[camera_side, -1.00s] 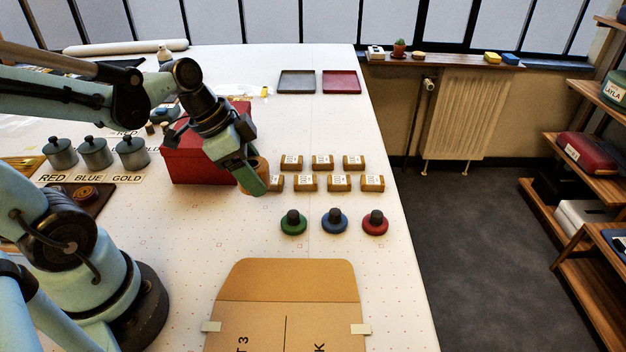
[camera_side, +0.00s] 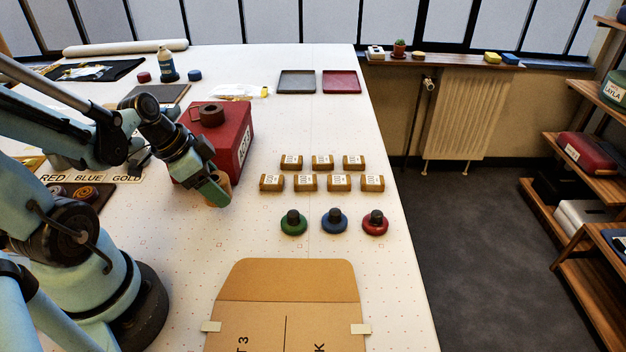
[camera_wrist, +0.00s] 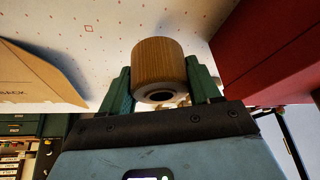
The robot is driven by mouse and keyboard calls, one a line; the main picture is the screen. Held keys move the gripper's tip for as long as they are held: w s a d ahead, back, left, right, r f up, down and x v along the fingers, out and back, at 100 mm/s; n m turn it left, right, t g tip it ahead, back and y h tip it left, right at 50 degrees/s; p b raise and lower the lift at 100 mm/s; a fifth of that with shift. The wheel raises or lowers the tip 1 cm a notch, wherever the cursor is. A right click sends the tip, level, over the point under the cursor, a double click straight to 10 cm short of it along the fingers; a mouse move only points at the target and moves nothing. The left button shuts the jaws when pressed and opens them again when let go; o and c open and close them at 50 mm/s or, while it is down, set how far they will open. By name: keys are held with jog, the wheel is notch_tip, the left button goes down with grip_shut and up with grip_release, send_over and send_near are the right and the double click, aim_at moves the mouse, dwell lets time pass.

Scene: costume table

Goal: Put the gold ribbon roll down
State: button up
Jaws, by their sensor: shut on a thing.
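My gripper (camera_side: 214,190) is shut on the gold ribbon roll (camera_wrist: 158,60). In the wrist view the roll sits between the two green fingers, its hollow core facing the camera. In the side view only part of the roll (camera_side: 225,181) shows behind a finger, in front of the red box (camera_side: 225,135). The roll is low over the white table (camera_side: 180,285); I cannot tell whether it touches it.
The red box stands close behind my gripper, with a dark ring-shaped thing (camera_side: 209,116) on top. To the right are several small tan boxes (camera_side: 305,183) and green (camera_side: 293,223), blue (camera_side: 334,222) and red (camera_side: 375,223) knobbed discs. A cardboard template (camera_side: 285,310) lies in front.

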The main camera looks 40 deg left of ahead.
jog(key=shift+f, duration=2.1)
jog(key=o, duration=1.1)
jog(key=shift+c, duration=0.2)
jog(key=shift+s+r, duration=0.1)
jog(key=shift+v, duration=5.8)
jog(key=w+d+r+n+t+y, duration=0.1)
jog(key=w+d+n, duration=0.3)
jog(key=w+d, duration=0.5)
jog(key=shift+d+r+t+y, duration=0.25)
jog(key=shift+r+t+y, duration=0.05)
jog(key=shift+r+t, duration=0.4)
